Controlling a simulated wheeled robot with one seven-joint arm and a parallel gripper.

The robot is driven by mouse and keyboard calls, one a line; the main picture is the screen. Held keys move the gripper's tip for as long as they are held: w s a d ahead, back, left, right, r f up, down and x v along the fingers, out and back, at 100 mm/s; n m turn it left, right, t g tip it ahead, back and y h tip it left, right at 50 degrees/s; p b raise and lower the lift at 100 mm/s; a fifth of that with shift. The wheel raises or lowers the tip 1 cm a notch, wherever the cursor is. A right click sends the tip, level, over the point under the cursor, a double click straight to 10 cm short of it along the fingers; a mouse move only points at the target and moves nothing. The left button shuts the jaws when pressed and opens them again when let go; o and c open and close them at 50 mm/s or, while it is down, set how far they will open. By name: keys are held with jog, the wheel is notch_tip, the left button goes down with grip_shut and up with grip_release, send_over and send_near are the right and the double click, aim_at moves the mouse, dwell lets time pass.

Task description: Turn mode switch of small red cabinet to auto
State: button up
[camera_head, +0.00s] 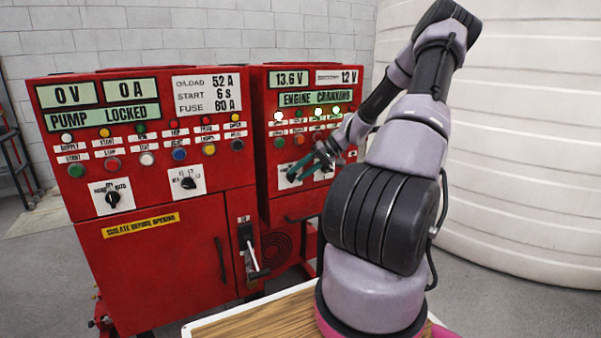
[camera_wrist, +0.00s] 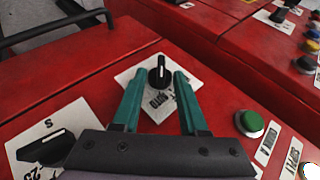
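The small red cabinet (camera_head: 262,150) stands right of the larger one in the head view. Its mode switch is a black knob (camera_wrist: 160,74) with a white pointer line on a white plate (camera_wrist: 153,106); part of the lettering is hidden by my fingers. The line points toward the top of the wrist view. My gripper (camera_wrist: 159,80) has teal fingers spread apart, with the knob between or just beyond the tips. I cannot tell whether they touch it. In the head view my gripper (camera_head: 301,168) is at the panel and partly covers the switch plate (camera_head: 284,182).
A second black switch (camera_wrist: 47,146) and a green button (camera_wrist: 250,122) flank the plate in the wrist view. The large red cabinet (camera_head: 150,250) has its own switches and a lever handle (camera_head: 256,262). A white tank (camera_head: 520,140) stands at the right.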

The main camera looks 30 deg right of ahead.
jog(key=v, duration=1.1)
jog(key=shift+a, duration=0.1)
